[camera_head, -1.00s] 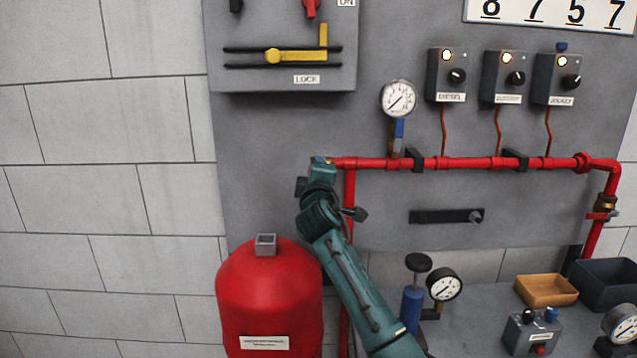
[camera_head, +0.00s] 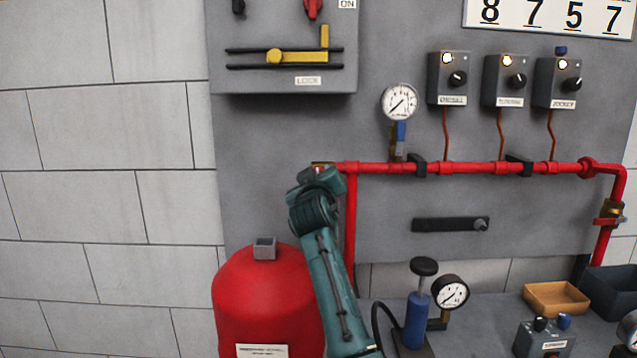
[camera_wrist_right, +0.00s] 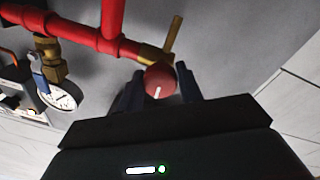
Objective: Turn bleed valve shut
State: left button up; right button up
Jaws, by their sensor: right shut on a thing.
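The bleed valve shows in the right wrist view as a round red knob (camera_wrist_right: 160,80) with a white mark. It sits on a brass fitting (camera_wrist_right: 153,54) with a brass spout, at the end of the red pipe. My right gripper (camera_wrist_right: 159,88) is shut on the knob, one dark finger on each side. In the head view my right gripper (camera_head: 318,178) is at the left end of the horizontal red pipe (camera_head: 470,168). There its body hides the knob and its fingertips. My left gripper is in neither view.
A pressure gauge (camera_head: 400,102) with a blue-handled valve stands on the pipe, right of my gripper. A red tank (camera_head: 262,300) is below left, beside my right arm. A hand pump (camera_head: 417,315) and second gauge (camera_head: 450,293) stand on the bench at lower right.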

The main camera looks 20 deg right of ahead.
jog(key=shift+r+m, duration=0.1)
jog(key=shift+m, duration=0.5)
jog(key=o, duration=1)
jog(key=shift+c, duration=0.2)
jog(key=v, duration=1.3)
jog(key=shift+b, duration=0.35)
jog(key=shift+s+a, duration=0.1)
